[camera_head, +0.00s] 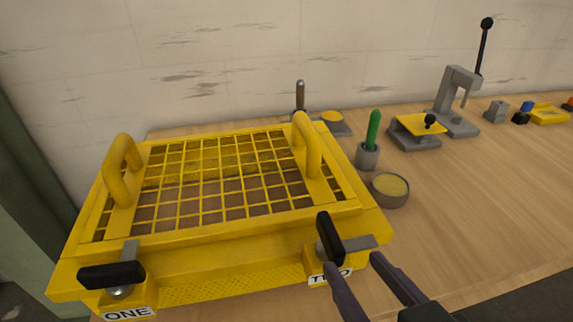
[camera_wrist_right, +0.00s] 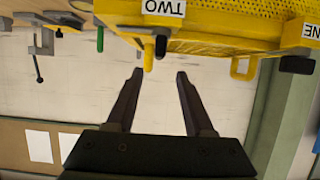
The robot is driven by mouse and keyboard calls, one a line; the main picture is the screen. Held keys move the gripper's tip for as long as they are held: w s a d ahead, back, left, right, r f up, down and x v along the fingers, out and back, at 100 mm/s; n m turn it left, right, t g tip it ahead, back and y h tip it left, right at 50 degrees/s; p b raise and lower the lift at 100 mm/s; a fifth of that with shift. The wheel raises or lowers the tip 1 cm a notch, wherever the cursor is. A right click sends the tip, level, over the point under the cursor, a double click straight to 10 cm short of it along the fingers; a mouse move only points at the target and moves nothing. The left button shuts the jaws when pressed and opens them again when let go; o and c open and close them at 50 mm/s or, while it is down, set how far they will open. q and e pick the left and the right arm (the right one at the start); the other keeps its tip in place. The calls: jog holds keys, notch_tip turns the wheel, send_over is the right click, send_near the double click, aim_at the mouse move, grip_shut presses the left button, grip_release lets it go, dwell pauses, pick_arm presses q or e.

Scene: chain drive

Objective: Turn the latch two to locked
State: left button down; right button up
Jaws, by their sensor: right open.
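Latch two (camera_head: 330,238) is on the front right of the yellow guard (camera_head: 230,258), above the label TWO. Its black handle stands roughly upright and its grey bar points right. My right gripper (camera_head: 353,260) is open and empty, with its fingertips just in front of and below this latch. In the right wrist view, which is upside down, the open fingers (camera_wrist_right: 160,71) point toward the black handle (camera_wrist_right: 161,46), which lines up with the gap between them. I see no contact. My left gripper is not in view.
Latch one (camera_head: 112,275) has its black handle lying sideways and its grey bar pointing up. Two yellow handles rise from the mesh cover. A round tin (camera_head: 389,189), a green-handled tool (camera_head: 373,130) and a grey press (camera_head: 455,105) stand to the right. The wooden bench front right is clear.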

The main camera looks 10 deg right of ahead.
aim_at(331, 232)
jog(key=x, duration=0.9)
jog(key=shift+w, duration=0.25)
jog(key=shift+c, duration=0.2)
grip_shut()
